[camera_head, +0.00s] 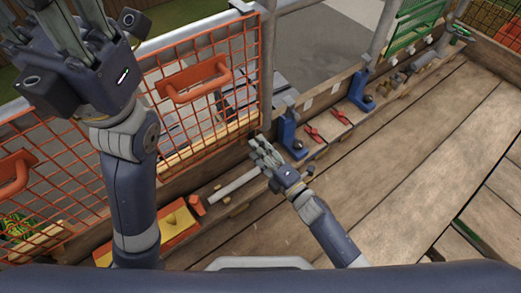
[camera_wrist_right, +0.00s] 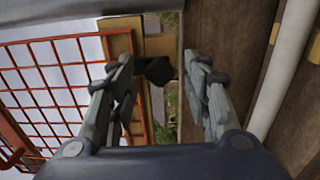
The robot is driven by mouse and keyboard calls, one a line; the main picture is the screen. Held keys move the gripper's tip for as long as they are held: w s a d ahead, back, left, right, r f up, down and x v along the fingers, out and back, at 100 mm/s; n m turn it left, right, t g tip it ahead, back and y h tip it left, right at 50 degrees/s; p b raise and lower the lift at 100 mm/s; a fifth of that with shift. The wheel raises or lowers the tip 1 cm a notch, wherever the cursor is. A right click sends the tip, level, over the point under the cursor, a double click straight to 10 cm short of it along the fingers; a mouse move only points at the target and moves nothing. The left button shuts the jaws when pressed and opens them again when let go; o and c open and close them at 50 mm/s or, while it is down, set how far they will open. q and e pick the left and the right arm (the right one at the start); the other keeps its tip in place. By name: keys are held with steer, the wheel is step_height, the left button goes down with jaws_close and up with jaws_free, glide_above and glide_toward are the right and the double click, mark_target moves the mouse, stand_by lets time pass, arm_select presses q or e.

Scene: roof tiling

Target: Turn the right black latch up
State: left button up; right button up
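A small black piece (camera_wrist_right: 157,70), which looks like the latch, shows in the right wrist view beside a wooden post at the orange mesh gate. My right gripper (camera_wrist_right: 160,62) has its fingers apart, with the black piece seen between the fingertips; I cannot tell whether they touch it. In the head view my right gripper (camera_head: 257,145) is at the lower right corner of the orange mesh gate (camera_head: 205,90), and the latch is hidden there. My left gripper (camera_head: 75,25) is raised at the upper left, its fingertips cut off by the frame edge.
A blue clamp (camera_head: 290,135) stands just right of my right gripper, with red pieces (camera_head: 313,134) beyond it. A grey tube (camera_head: 235,186) lies on the ledge below the gripper. Orange handles (camera_head: 195,82) stick out from the gate. The plank floor (camera_head: 400,160) on the right is clear.

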steer(key=v, duration=1.2)
stand_by(0.5)
